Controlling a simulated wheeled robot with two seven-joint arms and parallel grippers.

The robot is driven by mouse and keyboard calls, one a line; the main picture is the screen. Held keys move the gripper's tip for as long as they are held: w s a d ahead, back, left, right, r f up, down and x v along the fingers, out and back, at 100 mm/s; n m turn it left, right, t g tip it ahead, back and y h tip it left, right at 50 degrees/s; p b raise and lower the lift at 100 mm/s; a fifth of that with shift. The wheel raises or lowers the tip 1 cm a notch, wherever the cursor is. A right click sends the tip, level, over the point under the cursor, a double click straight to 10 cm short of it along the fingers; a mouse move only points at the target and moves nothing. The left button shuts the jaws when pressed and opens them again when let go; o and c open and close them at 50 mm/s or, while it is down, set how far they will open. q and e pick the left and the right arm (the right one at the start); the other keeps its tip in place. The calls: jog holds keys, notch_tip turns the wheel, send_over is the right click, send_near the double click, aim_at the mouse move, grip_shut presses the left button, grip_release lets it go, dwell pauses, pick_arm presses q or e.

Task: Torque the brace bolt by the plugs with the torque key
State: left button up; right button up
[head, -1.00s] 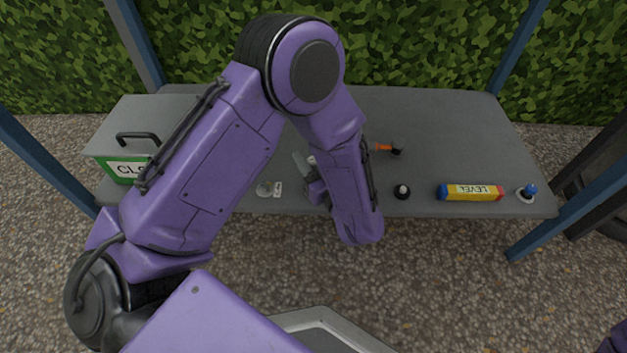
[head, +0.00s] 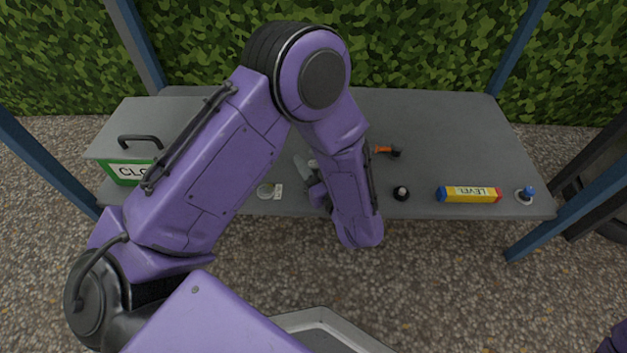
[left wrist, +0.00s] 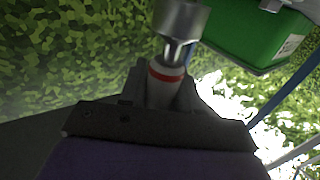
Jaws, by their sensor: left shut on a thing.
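My left gripper (left wrist: 168,92) is shut on a tool, which looks like the torque key (left wrist: 178,35). It has a pale metal head and a red ring near the jaws. In the head view my left forearm hides most of this gripper (head: 318,194), which is low over the bench's front edge. A black knob-like piece (head: 401,194) and a blue-topped plug on a pale ring (head: 527,195) stand to the right. I cannot tell which piece is the brace bolt. My right gripper is out of view.
The grey bench (head: 440,120) has blue posts at its corners. A green box with a grey lid (head: 125,150) stands at the left. An orange tool with a black head (head: 385,150) lies mid-bench. The back right is clear.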

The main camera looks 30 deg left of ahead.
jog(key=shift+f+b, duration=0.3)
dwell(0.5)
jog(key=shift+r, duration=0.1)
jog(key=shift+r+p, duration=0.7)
jog(key=shift+p, duration=0.1)
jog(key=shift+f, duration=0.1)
dwell(0.5)
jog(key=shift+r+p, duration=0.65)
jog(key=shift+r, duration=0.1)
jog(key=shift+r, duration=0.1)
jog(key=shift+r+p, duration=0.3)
jog(key=shift+p, duration=0.1)
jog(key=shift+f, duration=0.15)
dwell(0.8)
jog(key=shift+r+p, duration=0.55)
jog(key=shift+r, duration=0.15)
